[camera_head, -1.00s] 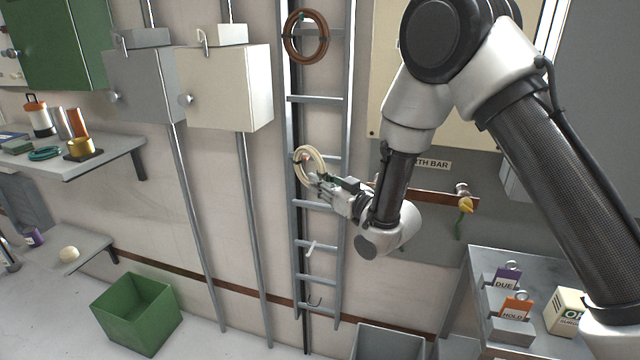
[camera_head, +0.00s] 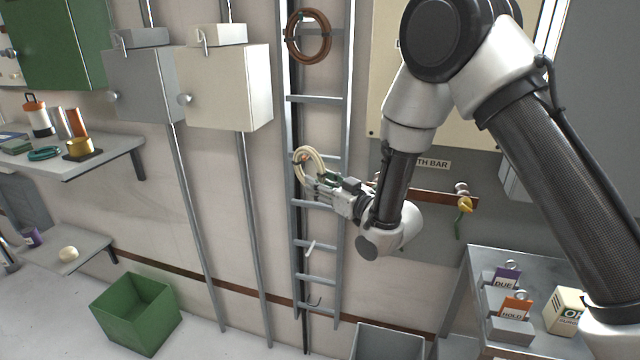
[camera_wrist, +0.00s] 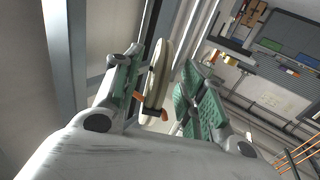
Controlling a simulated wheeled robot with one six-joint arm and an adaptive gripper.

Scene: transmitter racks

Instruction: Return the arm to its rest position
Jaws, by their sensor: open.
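My gripper (camera_head: 325,183) is at the cable ladder (camera_head: 299,258) on the back wall, just right of the cream cable coil (camera_head: 301,163). In the wrist view my gripper (camera_wrist: 155,100) is open, with green finger pads. The cream coil (camera_wrist: 158,72) shows between the two fingers, with an orange tie on it, and I see a gap to the right finger. I cannot tell whether the left finger touches it. The coil hangs on the ladder at a middle rung. My arm reaches in from the right with the elbow high.
A brown coil (camera_head: 308,37) hangs higher on the ladder. An earth bar (camera_head: 430,196) with a yellow-green lead (camera_head: 464,206) runs behind my forearm. A bench with tag holders (camera_head: 509,331) stands at lower right. A green bin (camera_head: 137,314) and grey bin (camera_head: 388,343) are below.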

